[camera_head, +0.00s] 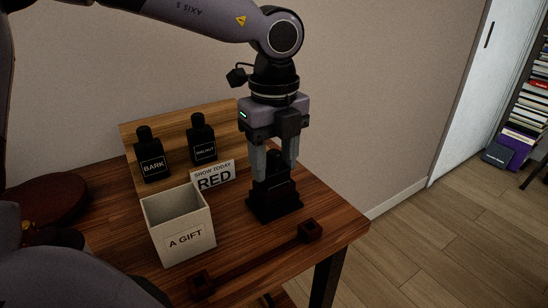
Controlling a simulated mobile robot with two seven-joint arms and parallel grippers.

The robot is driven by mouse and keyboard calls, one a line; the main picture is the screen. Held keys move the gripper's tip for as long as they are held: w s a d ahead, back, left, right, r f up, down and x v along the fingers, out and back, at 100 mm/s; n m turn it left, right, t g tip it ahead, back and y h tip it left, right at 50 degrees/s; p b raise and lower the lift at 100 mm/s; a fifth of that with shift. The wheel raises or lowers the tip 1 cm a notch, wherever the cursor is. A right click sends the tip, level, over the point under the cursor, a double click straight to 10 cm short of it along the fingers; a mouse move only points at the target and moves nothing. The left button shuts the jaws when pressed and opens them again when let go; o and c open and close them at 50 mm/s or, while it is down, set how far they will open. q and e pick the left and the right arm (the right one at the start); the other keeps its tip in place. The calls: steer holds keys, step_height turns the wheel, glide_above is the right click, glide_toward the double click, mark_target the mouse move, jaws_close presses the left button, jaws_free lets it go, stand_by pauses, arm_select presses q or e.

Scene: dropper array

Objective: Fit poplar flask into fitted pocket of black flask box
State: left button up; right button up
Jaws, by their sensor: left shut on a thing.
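My left gripper (274,164) points straight down, its two fingers shut on a dark flask (274,172). The flask is upright, with its cap between the fingers. No label can be read on it. The black flask box (275,208) stands on the table right under the flask, near the right side. The flask's lower part merges with the black box, so I cannot tell how deep it sits in the pocket. My right gripper is not in view.
Black flasks marked BARK (151,165) and WALNUT (203,149) stand at the wooden backboard (177,124).

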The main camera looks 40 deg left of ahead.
arm_select(q)
steer(key=o, duration=1)
steer(key=shift+f, duration=0.1)
steer(key=shift+o, duration=0.2)
steer(key=shift+r+p, duration=0.4)
steer(key=shift+r, duration=3.2)
